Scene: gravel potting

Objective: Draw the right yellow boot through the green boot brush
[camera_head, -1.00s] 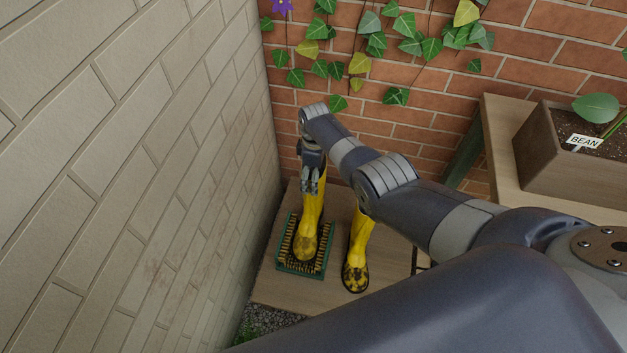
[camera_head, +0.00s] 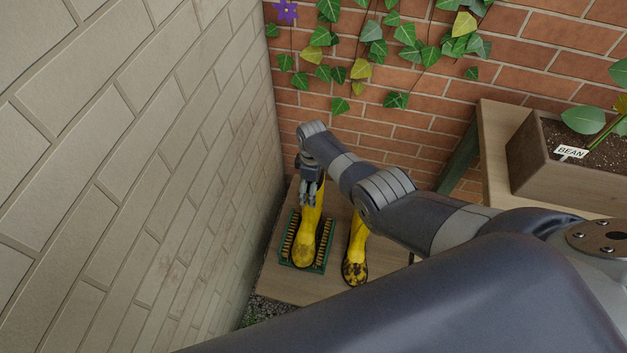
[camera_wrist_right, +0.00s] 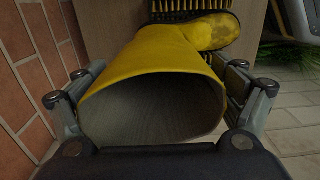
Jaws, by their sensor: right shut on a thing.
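My right gripper (camera_head: 311,196) is shut on the shaft of a yellow boot (camera_head: 308,230), the left one of two in the head view. This boot is upright, its toe pointing toward me, on the green boot brush (camera_head: 328,237). Its toe looks mostly clean yellow. The wrist view looks at the open top of the held boot (camera_wrist_right: 150,62), with a gripper finger on each side and the brush bristles (camera_wrist_right: 190,5) beyond. A second yellow boot (camera_head: 356,250) with dark mud on its foot stands to the right, apart from the brush. My left gripper is not in view.
The brush and boots are on a wooden board (camera_head: 290,286) in a corner between a pale block wall (camera_head: 150,150) and a brick wall (camera_head: 420,130) with ivy. A wooden planter (camera_head: 550,170) marked BEAN stands on a table at right. My right arm hides part of the board.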

